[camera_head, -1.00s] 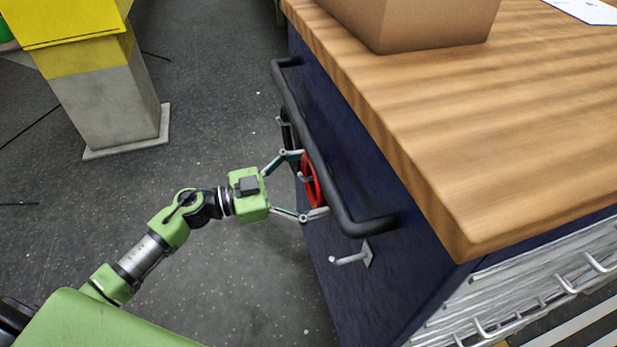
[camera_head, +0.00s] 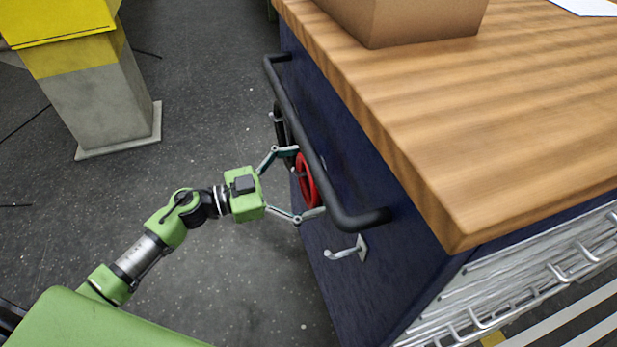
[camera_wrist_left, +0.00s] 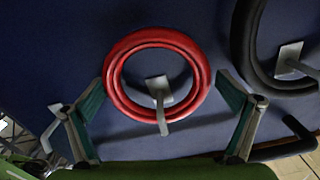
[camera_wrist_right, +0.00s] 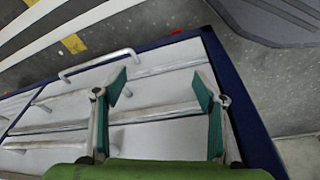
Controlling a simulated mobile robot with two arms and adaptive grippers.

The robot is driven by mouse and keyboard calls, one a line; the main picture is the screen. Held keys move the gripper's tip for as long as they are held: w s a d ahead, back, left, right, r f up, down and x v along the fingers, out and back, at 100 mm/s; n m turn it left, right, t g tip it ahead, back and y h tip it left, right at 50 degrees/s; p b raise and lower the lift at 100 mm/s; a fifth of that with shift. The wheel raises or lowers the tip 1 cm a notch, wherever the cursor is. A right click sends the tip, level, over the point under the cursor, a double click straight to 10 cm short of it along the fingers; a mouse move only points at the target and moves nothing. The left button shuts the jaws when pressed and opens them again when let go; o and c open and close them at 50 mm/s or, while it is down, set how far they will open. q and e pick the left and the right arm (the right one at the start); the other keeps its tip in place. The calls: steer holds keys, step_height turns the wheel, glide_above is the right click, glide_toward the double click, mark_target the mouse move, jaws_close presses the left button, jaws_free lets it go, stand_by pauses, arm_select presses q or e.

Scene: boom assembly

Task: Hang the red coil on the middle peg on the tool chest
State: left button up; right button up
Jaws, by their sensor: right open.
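The red coil (camera_head: 306,181) is against the dark blue side of the tool chest (camera_head: 400,265). In the left wrist view the red coil (camera_wrist_left: 118,95) rings the middle peg (camera_wrist_left: 158,88), whose arm crosses over the coil's edge. My left gripper (camera_head: 300,182) is around the coil, with one finger on each side. In the left wrist view the left gripper (camera_wrist_left: 163,108) is open; the right finger is clear of the coil, the left one close to it. My right gripper (camera_wrist_right: 162,88) is open and empty above the chest's drawer front.
A black coil (camera_wrist_left: 243,45) hangs on the neighbouring peg (camera_wrist_left: 290,58). Another peg (camera_head: 347,252), nearer in the head view, is empty. A black bar handle (camera_head: 310,155) runs along the chest above the coils. A cardboard box (camera_head: 400,20) stands on the wooden top.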

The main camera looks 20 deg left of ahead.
arm_select(q)
steer(key=shift+a+f, duration=0.1)
steer(key=shift+s+a, duration=0.25)
steer(key=v, duration=1.1)
